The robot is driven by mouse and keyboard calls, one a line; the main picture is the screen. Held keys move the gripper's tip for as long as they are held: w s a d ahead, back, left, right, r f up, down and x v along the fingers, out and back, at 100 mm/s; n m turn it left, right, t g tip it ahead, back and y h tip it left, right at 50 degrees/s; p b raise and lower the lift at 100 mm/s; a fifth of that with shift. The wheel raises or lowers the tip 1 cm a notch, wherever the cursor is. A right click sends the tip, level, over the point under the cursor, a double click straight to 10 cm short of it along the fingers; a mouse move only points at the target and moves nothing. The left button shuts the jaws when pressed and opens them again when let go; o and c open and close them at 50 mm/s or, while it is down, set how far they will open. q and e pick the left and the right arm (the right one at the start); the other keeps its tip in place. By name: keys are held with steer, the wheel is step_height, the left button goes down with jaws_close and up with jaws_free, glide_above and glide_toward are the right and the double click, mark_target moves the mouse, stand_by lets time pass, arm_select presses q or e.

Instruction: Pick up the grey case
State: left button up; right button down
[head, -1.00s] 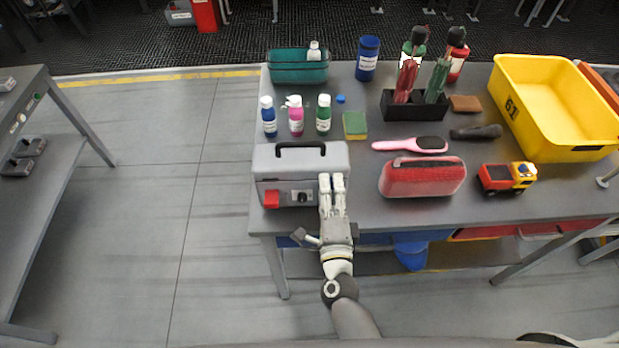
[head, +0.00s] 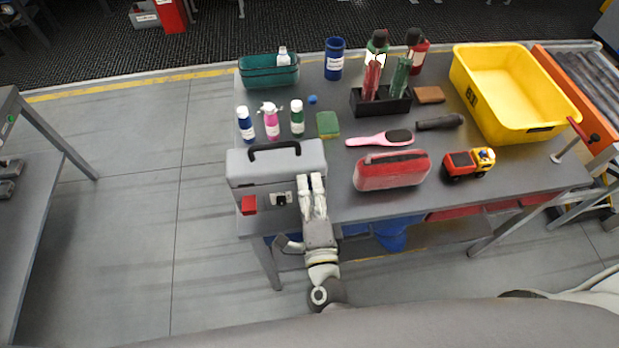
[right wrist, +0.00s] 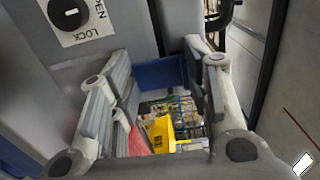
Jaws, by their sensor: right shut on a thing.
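The grey case (head: 277,166) lies at the front left of the table, with a black handle on top and a red piece and a black dial on its front. My right gripper (head: 311,181) reaches from the table's front edge to the right part of the case's front and is shut on the case. In the right wrist view the fingers (right wrist: 150,72) are close to the grey case wall (right wrist: 112,30), beside the dial marked OPEN and LOCK. The exact contact is hard to see. My left gripper is not in view.
On the table (head: 350,212) a red pouch (head: 391,171) and a toy truck (head: 469,163) lie right of the case. Several bottles (head: 271,122) stand behind it, with a teal bin (head: 268,74) farther back. A yellow bin (head: 515,92) stands at right.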

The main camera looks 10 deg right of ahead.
steer(key=s+a+r, duration=0.1)
steer(key=s+r, duration=0.4)
steer(key=s, duration=0.4)
steer(key=shift+s+a, duration=0.15)
steer(key=shift+s, duration=0.15)
steer(key=shift+r, duration=0.1)
